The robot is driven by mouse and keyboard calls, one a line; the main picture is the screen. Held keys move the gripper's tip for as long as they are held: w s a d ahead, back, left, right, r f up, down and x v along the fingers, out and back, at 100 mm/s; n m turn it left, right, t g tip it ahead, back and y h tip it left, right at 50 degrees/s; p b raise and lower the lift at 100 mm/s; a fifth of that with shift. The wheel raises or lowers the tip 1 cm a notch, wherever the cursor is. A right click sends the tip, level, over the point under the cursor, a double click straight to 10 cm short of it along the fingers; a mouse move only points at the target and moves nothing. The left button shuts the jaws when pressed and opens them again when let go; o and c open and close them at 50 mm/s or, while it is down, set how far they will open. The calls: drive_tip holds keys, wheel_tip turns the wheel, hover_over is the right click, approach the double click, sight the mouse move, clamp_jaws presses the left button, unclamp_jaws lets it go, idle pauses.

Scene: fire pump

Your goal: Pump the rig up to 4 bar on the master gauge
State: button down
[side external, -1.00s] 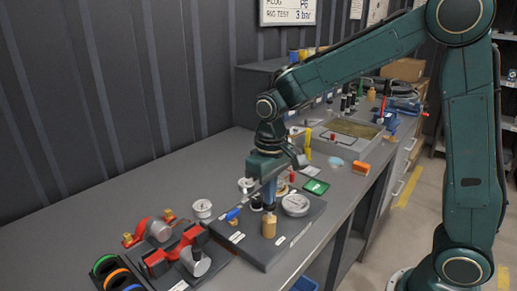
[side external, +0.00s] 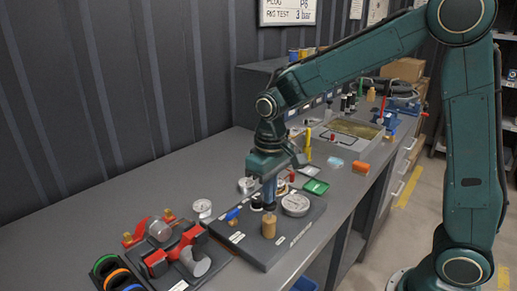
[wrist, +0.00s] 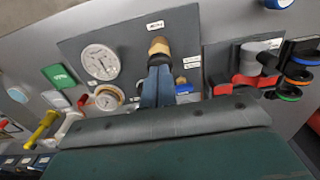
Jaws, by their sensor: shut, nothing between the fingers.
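The dark grey rig plate (side external: 265,253) lies on the bench and also shows in the wrist view (wrist: 128,35). A large white round gauge (side external: 295,204) sits on it; in the wrist view this gauge (wrist: 99,62) is left of my fingers, its reading too small to tell. A smaller gauge (wrist: 109,98) is beside it. A tan, brass-coloured knob (side external: 269,226) stands upright near the plate's front; it also shows in the wrist view (wrist: 159,46). My gripper (side external: 268,207) is shut and empty, pointing down at the knob; I cannot tell whether it touches. A blue lever (side external: 233,214) is left of it.
Red fittings with grey cylinders (side external: 195,261) and coloured rings (side external: 105,264) stand at the left. The bench's left rear part is clear.

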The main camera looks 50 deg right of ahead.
drive_tip(key=shift+f, duration=1.3)
drive_tip(key=shift+r, duration=1.55)
drive_tip(key=shift+r, duration=0.15)
wheel_tip(320, 180, up, 7)
idle(0.3)
